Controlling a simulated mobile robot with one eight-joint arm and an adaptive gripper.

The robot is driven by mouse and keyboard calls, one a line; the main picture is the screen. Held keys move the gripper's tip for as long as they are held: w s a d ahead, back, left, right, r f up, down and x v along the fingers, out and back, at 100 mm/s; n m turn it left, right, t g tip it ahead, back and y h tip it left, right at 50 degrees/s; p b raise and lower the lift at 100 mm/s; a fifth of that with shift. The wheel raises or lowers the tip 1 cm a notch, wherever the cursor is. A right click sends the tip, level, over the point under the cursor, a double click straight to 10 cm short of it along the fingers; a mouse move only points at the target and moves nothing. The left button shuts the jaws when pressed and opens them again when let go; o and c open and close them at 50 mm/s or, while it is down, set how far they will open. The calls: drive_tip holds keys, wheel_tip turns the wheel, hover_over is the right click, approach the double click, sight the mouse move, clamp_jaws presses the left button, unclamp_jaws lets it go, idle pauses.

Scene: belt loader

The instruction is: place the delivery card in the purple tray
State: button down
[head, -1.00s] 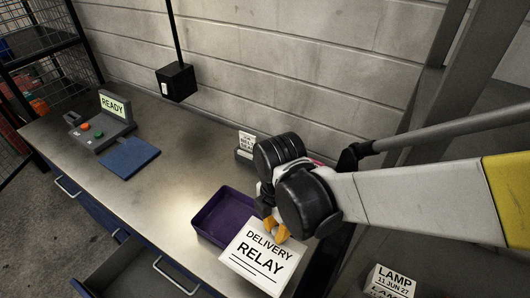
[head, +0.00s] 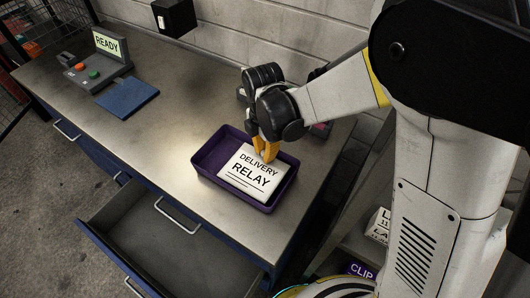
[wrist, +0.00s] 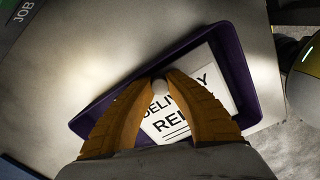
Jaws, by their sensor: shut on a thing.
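The white delivery card (head: 252,172), printed "DELIVERY RELAY", is over the right part of the purple tray (head: 207,158) in the head view. My gripper (head: 265,152) has its orange fingers shut on the card's upper edge. In the wrist view the card (wrist: 213,88) shows between and beside the fingers (wrist: 158,90), within the outline of the tray (wrist: 237,72). The fingers cover part of the lettering. I cannot tell whether the card touches the tray floor.
A blue pad (head: 128,97) and a control box with a "READY" screen (head: 99,65) are at the bench's left. An open drawer (head: 165,240) juts out in front. The bench top (head: 165,105) between pad and tray is clear.

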drive_tip(key=shift+f, duration=0.55)
drive_tip(key=shift+f, duration=0.2)
drive_tip(key=c, duration=1.5)
unclamp_jaws()
drive_tip(key=shift+o, duration=0.2)
wheel_tip(320, 180, up, 12)
drive_tip(key=p, duration=0.4)
drive_tip(key=shift+r, duration=0.2)
